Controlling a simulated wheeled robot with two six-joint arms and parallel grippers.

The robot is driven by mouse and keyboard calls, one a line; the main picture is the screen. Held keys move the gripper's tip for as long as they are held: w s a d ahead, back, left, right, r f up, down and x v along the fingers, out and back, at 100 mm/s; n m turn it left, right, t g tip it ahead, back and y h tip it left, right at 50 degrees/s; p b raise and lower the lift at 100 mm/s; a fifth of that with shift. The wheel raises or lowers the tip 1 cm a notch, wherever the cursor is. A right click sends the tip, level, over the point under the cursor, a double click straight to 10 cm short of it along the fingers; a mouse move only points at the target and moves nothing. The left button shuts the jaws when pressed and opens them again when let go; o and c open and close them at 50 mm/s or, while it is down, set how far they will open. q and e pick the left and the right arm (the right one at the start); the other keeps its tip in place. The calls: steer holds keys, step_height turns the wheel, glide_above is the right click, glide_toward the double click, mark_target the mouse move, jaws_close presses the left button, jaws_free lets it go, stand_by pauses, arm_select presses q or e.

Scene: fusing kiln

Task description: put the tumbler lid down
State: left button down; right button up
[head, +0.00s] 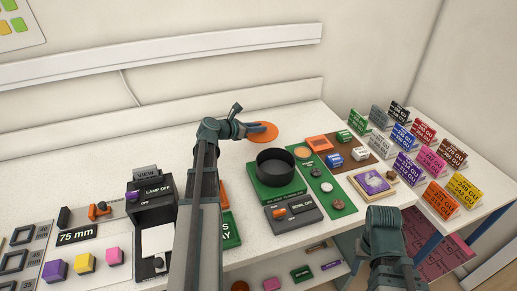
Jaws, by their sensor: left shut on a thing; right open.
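My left gripper (243,128) is shut on the edge of an orange round disc, the tumbler lid (265,132). The lid is held near the back of the white worktop, behind the black round bowl. I cannot tell how high above the surface it is. The black bowl (275,160) is open at the top and stands on a green base, behind a grey switch box (293,212) labelled BOWL ON. My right gripper (383,214) is at the front right, apart from the lid; it is open, its fingertips hard to make out.
A green strip with small round pieces (326,187) lies right of the bowl. Beyond it are a purple-topped tray (373,183) and several coloured number cards (403,138). A black lamp box (152,207) stands left of my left arm. The worktop's back left (90,160) is clear.

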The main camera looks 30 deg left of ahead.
mark_target(258, 150)
arm_select(q)
steer(key=shift+f+b, duration=3.2)
steer(key=shift+f, duration=0.6)
arm_select(e)
step_height(258, 150, down, 8)
steer(key=shift+r, duration=0.2)
arm_select(q)
steer(key=shift+f, duration=0.1)
arm_select(e)
steer(key=shift+f, duration=0.1)
arm_select(q)
steer(key=shift+f, duration=0.15)
steer(key=c, duration=0.7)
jaws_free()
steer(key=shift+c, duration=0.2)
steer(key=shift+r, duration=0.25)
steer(key=shift+s+r, duration=0.2)
steer(key=shift+s, duration=0.05)
steer(key=p+v, duration=0.4)
steer(key=v, duration=0.6)
steer(key=shift+s+a+r, duration=0.1)
steer(key=shift+s, duration=0.05)
steer(key=shift+s+a+r+p, duration=0.1)
steer(key=shift+s+a+p, duration=0.05)
steer(key=shift+s+p, duration=0.3)
arm_select(e)
steer(key=shift+r, duration=2.4)
